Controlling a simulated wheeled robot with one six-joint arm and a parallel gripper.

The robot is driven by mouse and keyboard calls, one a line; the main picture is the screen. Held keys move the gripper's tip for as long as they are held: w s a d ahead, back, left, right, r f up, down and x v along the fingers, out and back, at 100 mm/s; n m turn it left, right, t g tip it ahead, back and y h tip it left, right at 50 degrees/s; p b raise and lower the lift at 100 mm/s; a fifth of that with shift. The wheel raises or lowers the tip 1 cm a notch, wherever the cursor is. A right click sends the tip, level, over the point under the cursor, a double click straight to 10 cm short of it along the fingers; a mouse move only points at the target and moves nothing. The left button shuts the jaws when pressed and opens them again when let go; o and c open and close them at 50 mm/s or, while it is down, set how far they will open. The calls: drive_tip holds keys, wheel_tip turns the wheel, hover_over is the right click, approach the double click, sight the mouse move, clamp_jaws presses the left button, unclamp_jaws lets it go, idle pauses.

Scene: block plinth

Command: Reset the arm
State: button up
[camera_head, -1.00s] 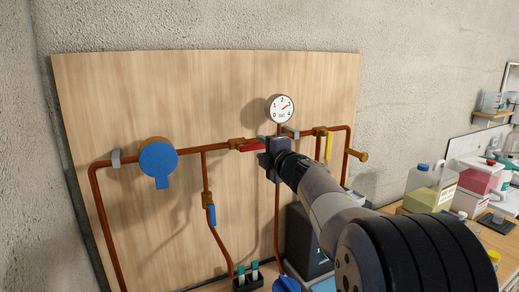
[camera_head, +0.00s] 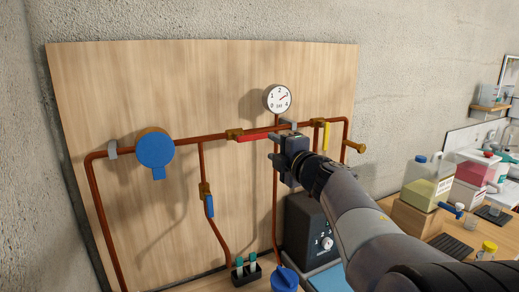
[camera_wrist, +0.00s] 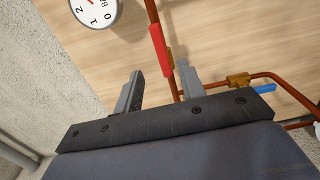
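My gripper (camera_head: 275,146) is in front of the wooden pipe panel (camera_head: 120,85), just right of and below the end of the red valve handle (camera_head: 254,137). In the wrist view its two grey fingers stand apart with nothing between them (camera_wrist: 161,76). The red handle (camera_wrist: 161,48) shows there beyond the fingertips, apart from them. In the head view the handle lies along the horizontal copper pipe. My arm reaches in from the lower right and hides part of the bench.
A pressure gauge (camera_head: 278,98) sits just above my gripper. A yellow handle (camera_head: 326,136), a blue lever (camera_head: 210,205) and a blue round valve (camera_head: 155,150) are on the pipes. A dark box (camera_head: 309,232) and bottles (camera_head: 424,180) stand on the bench.

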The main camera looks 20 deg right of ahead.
sight(257, 138)
drive_tip(key=w, duration=0.3)
drive_tip(key=w+a+p, duration=0.1)
drive_tip(key=w, duration=0.3)
drive_tip(key=w+a, duration=0.1)
drive_tip(key=w, duration=0.2)
drive_tip(key=shift+w+p, duration=0.3)
drive_tip(key=shift+p, duration=0.1)
drive_tip(key=shift+s, duration=0.1)
drive_tip(key=s+d+b, duration=0.2)
drive_tip(key=s, duration=0.8)
drive_tip(key=w, duration=0.3)
drive_tip(key=w+a+p, duration=0.1)
drive_tip(key=w, duration=0.2)
drive_tip(key=w+a+p, duration=0.1)
drive_tip(key=w, duration=0.3)
drive_tip(key=shift+w+f+m, duration=0.15)
drive_tip(key=shift+m, duration=0.15)
drive_tip(key=shift+a+f+m, duration=0.1)
drive_tip(key=shift+f+m, duration=0.3)
drive_tip(key=shift+m, duration=0.7)
